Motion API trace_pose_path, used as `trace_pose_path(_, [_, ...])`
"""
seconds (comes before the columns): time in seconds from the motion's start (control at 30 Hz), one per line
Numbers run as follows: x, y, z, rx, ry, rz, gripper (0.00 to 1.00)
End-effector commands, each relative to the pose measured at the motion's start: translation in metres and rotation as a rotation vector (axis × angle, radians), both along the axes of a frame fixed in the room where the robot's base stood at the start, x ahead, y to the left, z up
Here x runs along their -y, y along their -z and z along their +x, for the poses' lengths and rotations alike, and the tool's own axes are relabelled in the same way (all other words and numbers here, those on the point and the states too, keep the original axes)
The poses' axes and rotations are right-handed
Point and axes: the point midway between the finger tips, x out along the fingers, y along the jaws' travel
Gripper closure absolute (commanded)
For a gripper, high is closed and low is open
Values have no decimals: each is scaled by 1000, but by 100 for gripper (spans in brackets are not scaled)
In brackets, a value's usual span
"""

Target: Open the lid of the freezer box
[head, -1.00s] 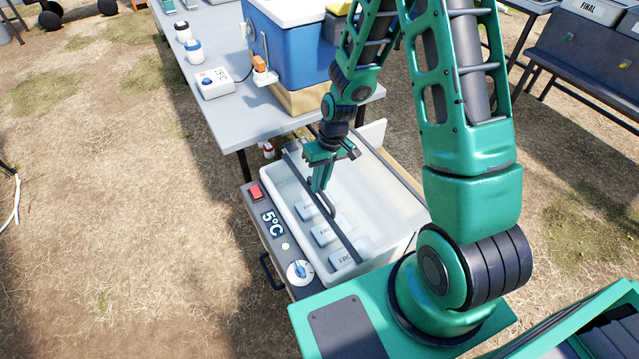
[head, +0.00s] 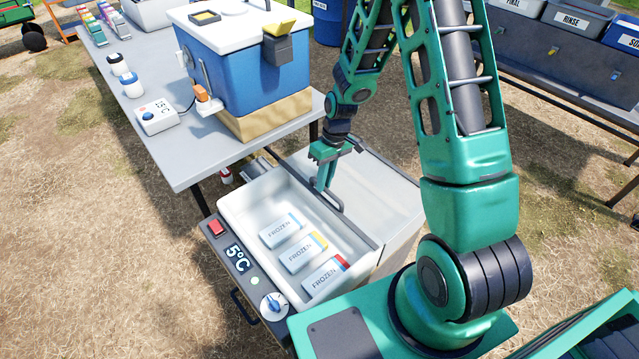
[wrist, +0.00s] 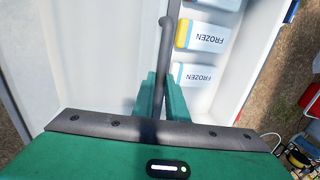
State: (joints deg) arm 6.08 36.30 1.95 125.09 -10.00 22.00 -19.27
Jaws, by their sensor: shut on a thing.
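The freezer box (head: 228,212) is a white tub with a dark front panel reading 5°C. Its pale lid (head: 380,190) sits slid over to the right, so the left part of the box is uncovered. Several packs marked FROZEN (head: 300,252) lie in the uncovered part, and some also show in the wrist view (wrist: 205,38). My gripper (head: 325,184) is shut on the lid's dark handle (head: 338,205) near the lid's left edge. In the wrist view the handle (wrist: 167,50) runs between the green fingers (wrist: 160,98), which partly hide it.
A grey table (head: 180,165) stands behind the freezer, bearing a blue cooler (head: 262,85) and a small control box (head: 157,117). A bench with rinse bins (head: 572,18) is at the back right. Dry grass is open on the left.

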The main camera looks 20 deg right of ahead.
Motion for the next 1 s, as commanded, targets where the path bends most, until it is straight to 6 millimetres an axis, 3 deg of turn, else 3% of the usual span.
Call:
trace_pose_path(0.23, [-1, 0, -1, -2, -1, -1, 100])
trace_pose_path(0.27, [-1, 0, -1, -2, -1, -1, 81])
trace_pose_path(0.3, [-1, 0, -1, -2, -1, -1, 71])
trace_pose_path(0.33, [-1, 0, -1, -2, -1, -1, 69])
trace_pose_path(0.7, [-1, -5, 1, 2, -2, -1, 69])
trace_pose_path(1.0, [8, -53, 5, 5, -1, -1, 69])
